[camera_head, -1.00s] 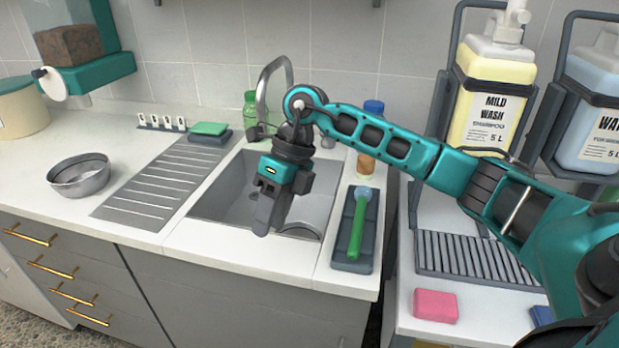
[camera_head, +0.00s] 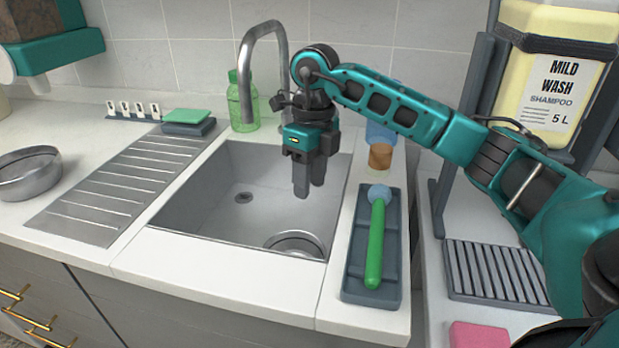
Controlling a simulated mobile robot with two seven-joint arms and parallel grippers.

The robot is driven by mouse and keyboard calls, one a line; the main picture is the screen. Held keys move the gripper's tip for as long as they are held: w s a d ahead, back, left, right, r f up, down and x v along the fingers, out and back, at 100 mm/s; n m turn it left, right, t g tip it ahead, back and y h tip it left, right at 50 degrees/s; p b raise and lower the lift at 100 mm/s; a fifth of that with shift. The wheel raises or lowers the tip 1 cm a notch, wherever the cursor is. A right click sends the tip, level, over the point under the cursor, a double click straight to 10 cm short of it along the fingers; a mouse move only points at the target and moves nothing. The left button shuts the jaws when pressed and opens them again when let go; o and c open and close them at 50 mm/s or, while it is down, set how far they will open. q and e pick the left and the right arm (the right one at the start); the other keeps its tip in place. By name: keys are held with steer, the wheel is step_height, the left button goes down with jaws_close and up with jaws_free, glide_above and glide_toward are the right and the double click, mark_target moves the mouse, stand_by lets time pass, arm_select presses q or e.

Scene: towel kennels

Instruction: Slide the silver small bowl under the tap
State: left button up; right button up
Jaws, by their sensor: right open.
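A round silver bowl (camera_head: 296,243) sits inside the sink (camera_head: 215,205) near its front right corner, its near side cut off from view by the sink's front edge. Another silver bowl (camera_head: 30,176) stands on the counter at the left; I cannot tell from the frame which one is the task's small bowl. The tap (camera_head: 262,36) arches up behind the sink, its spout end over the sink's back left part. My right gripper (camera_head: 309,190) is open and empty, pointing down above the right part of the sink, behind and above the sink bowl. My left gripper is out of view.
A dark tray (camera_head: 355,286) with a green-handled brush (camera_head: 376,240) lies right of the sink. A ribbed drainboard (camera_head: 105,195) lies left. A green bottle (camera_head: 240,105) stands by the tap, and a green sponge (camera_head: 186,116) lies behind the drainboard.

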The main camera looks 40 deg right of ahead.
mark_target(306, 243)
steer(key=f, duration=0.4)
steer(key=f+b, duration=0.1)
steer(key=f, duration=0.3)
steer(key=a+f+b, duration=0.1)
steer(key=f, duration=0.4)
steer(key=shift+s, duration=0.15)
steer(key=shift+c, duration=0.3)
jaws_close()
